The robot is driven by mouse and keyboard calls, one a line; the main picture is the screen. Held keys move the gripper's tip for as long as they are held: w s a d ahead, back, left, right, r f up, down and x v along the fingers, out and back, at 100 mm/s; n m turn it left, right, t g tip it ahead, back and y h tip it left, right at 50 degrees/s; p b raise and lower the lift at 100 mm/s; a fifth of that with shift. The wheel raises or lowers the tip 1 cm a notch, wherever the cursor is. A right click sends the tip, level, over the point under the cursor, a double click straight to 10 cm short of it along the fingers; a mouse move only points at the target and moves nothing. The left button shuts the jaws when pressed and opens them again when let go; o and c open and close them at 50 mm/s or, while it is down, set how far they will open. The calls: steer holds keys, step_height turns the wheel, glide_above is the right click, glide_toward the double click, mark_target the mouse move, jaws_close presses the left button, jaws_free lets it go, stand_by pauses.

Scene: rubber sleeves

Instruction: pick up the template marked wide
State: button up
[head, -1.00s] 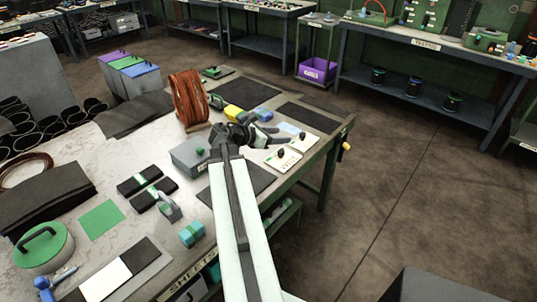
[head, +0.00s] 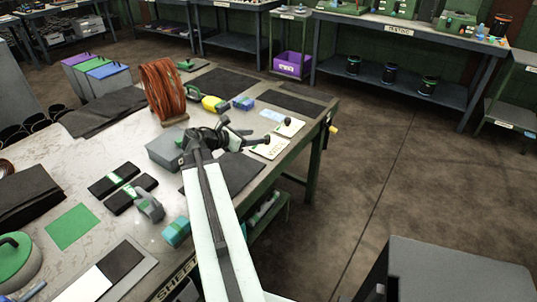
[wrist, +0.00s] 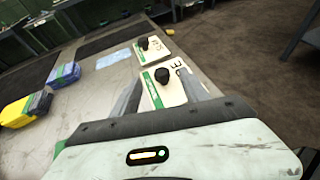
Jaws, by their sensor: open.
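Two cream templates with black knobs and green edge strips lie flat near the table's right edge. The nearer template (head: 270,149) shows in the wrist view (wrist: 151,98) with letters ending in what looks like "DE", partly covered by a finger. The farther template (head: 291,129) also shows in the wrist view (wrist: 143,54), its lettering too small to read. My gripper (head: 246,132) is open and empty. In the wrist view its fingers (wrist: 158,82) stand on either side of the nearer template's knob (wrist: 162,75), which appears beyond the tips. I cannot tell the height gap.
A grey box (head: 165,152) and a copper wire coil (head: 164,92) stand left of my gripper. A yellow-and-black item (head: 214,104) and a blue block (head: 243,103) lie behind it. A dark mat (head: 232,175) lies in front. Floor is open right of the table.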

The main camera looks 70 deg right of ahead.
mark_target(267, 137)
steer(key=shift+f, duration=0.65)
steer(key=shift+b+x, duration=1.5)
steer(key=shift+x, duration=2.4)
steer(key=shift+s+r, duration=0.15)
steer(key=shift+r, duration=0.15)
jaws_close()
